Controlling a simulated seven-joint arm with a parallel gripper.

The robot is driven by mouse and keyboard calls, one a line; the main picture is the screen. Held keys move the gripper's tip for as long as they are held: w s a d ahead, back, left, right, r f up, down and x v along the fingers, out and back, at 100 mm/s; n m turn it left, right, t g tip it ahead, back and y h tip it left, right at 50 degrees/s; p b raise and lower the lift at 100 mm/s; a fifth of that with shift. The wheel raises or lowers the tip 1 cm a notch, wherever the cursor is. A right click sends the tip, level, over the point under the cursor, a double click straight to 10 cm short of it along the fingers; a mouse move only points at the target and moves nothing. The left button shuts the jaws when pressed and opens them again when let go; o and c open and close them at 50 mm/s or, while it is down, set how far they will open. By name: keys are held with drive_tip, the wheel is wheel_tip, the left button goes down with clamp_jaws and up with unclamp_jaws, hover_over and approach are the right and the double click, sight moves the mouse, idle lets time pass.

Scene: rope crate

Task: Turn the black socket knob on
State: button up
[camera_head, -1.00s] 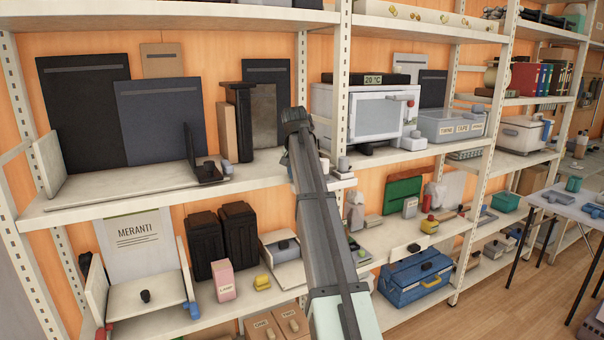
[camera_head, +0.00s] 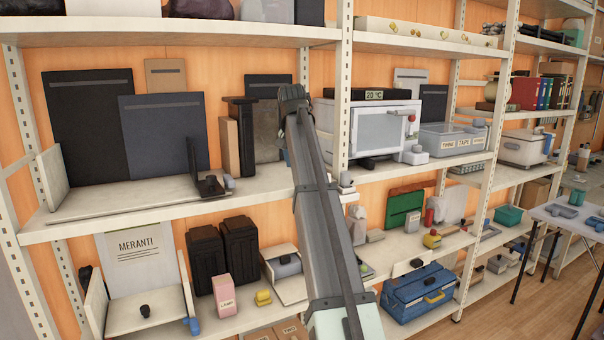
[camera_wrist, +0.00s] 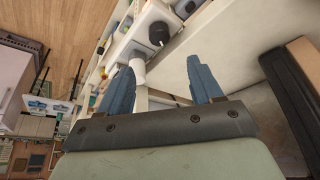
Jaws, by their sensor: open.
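In the wrist view a black round knob (camera_wrist: 158,33) sits on a white block (camera_wrist: 150,22) beyond my fingertips. A white cylinder (camera_wrist: 137,68) is just below it, near the left finger. My gripper (camera_wrist: 160,78) is open, with its two blue fingers apart and nothing between them. In the head view my gripper (camera_head: 293,97) is in front of the middle shelf, and its fingertips are hidden behind my wrist. A small white block with a grey-looking top (camera_head: 346,181) stands by the shelf post, right of my arm. I cannot tell whether it is the same block.
A white oven-like box (camera_head: 380,128) stands right of the post (camera_head: 344,60). A black upright object (camera_head: 243,135) and dark panels (camera_head: 163,135) stand left of my arm. A blue toolbox (camera_head: 420,297) is below right.

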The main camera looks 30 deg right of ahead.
drive_tip(key=shift+v, duration=1.35)
